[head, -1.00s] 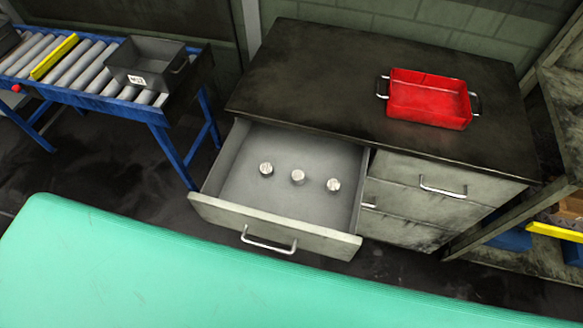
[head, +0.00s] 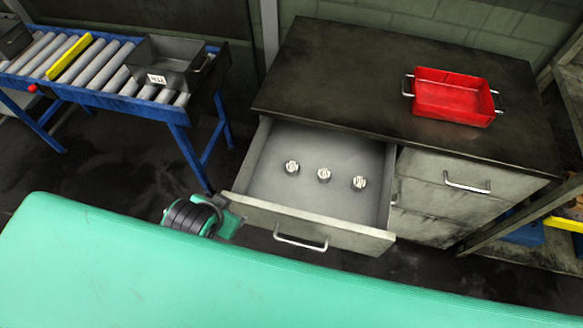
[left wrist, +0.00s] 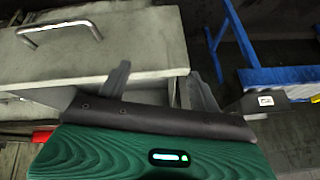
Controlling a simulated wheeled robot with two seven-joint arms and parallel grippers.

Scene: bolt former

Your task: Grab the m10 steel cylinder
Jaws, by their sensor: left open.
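Three small silver cylinders stand in a row in the open drawer (head: 262,185): a left one (head: 291,168), a middle one (head: 323,175) and a right one (head: 359,183). No size mark is readable, so I cannot tell which is the m10. My left wrist shows in the head view at the drawer's front left corner, outside the drawer. In the left wrist view my left gripper (left wrist: 160,75) is open, its fingers apart and empty, over the drawer front (left wrist: 130,45). No cylinder shows there. My right gripper is out of view.
A red tray (head: 452,112) with handles sits on the dark cabinet top (head: 340,75). A grey bin (head: 180,62) labelled M12 stands on the roller conveyor (head: 75,85) at left. The drawer handle (head: 300,240) sticks out in front. The drawer floor around the cylinders is clear.

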